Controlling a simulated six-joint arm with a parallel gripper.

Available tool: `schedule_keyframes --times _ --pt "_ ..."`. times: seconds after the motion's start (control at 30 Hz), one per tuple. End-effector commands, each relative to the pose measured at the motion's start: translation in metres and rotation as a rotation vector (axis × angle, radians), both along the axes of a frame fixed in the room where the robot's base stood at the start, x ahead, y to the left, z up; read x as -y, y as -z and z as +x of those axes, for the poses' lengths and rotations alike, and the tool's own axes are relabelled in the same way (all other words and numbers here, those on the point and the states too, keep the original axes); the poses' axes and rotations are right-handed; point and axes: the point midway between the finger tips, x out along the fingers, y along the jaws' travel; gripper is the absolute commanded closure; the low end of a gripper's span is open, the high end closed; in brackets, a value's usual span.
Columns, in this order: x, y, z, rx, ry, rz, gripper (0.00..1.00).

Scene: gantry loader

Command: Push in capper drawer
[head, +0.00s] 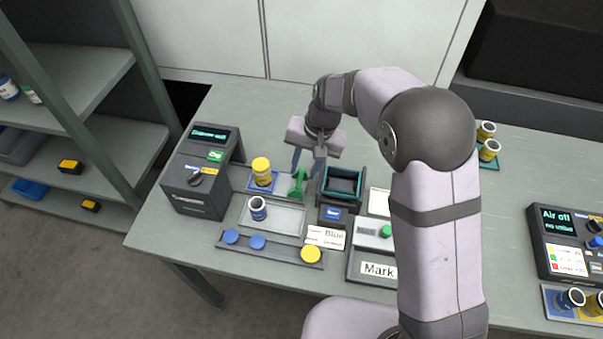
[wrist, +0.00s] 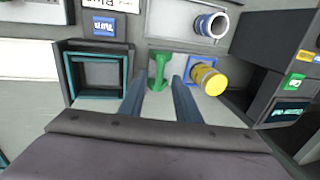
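The capper (head: 203,172) is a dark box at the left of the table, and its display seems to read "Drawer out". Beside it, a blue-edged drawer plate (head: 250,186) bears a yellow jar (head: 262,170); the jar also shows in the wrist view (wrist: 209,79). A green upright handle (head: 298,187) stands right of the jar and shows in the wrist view (wrist: 159,70). My gripper (head: 306,170) points down over the handle. In the wrist view its fingers (wrist: 159,82) are apart, with the handle between or just beyond their tips. I cannot tell whether they touch it.
A dark teal-rimmed bin (head: 341,200) stands close right of the handle. In front are a grey tray (head: 285,217) with a white, blue-banded jar (head: 258,208) and a rail (head: 275,250) with blue and yellow caps. Bare table lies behind the capper.

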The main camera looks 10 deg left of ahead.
Motion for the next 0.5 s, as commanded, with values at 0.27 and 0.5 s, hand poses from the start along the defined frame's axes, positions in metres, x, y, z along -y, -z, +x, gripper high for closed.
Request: schedule_keyframes --times 0.27,0.5 --pt "-0.007 0.032 -0.001 -0.002 -0.001 -0.001 0.7" --pt "-0.009 0.043 0.0 0.001 -0.001 0.0 0.7"
